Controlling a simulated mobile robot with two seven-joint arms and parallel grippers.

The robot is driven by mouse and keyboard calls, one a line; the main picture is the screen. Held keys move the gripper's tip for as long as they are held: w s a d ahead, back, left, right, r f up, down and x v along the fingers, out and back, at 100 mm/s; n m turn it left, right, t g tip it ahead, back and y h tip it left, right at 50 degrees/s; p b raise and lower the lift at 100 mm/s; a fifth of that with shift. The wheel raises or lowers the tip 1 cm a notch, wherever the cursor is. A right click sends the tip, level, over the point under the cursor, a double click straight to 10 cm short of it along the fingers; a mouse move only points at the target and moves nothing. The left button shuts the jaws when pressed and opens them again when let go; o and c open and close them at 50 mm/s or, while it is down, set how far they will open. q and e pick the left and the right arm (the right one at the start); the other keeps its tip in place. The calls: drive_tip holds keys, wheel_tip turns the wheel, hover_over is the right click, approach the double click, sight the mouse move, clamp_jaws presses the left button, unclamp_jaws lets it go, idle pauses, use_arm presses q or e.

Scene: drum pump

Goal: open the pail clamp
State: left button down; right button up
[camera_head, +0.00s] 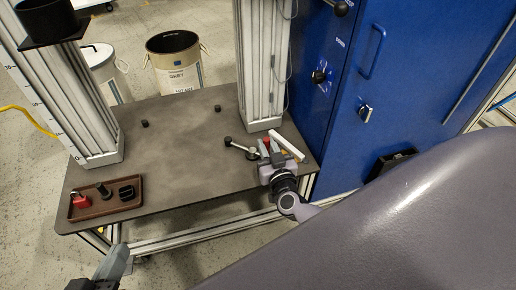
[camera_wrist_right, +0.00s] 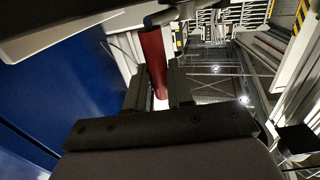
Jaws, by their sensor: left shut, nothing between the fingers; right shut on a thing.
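My right gripper (camera_head: 266,155) is at the table's right end, beside the column foot, pointing away from me. In the right wrist view its two dark fingers (camera_wrist_right: 160,88) stand either side of a red handle (camera_wrist_right: 154,58) and are shut on it. A bit of the red handle (camera_head: 267,141) shows in the head view, mostly hidden by the gripper. A clamp arm with a black knob (camera_head: 228,141) and a pale round post lies just left of it. My left gripper (camera_head: 92,284) is shut and empty at the bottom left edge, partly cut off, away from the clamp.
A brown tray (camera_head: 100,210) with a red padlock-like piece and dark parts sits at the table's left. Two small black knobs stand on the dark table (camera_head: 180,150). A blue cabinet (camera_head: 400,70) closes the right side. A drum (camera_head: 176,75) stands behind. Mid-table is clear.

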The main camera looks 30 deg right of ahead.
drive_tip(key=shift+a, duration=0.35)
drive_tip(key=shift+s+a+r+p, duration=0.1)
drive_tip(key=shift+a+p, duration=0.25)
drive_tip(key=shift+a, duration=0.25)
drive_tip(key=shift+a+r+p, duration=0.15)
drive_tip(key=shift+a+p, duration=0.25)
drive_tip(key=shift+a, duration=0.2)
idle(0.4)
drive_tip(key=o, duration=1.1)
drive_tip(key=shift+c, duration=0.2)
drive_tip(key=shift+f, duration=0.2)
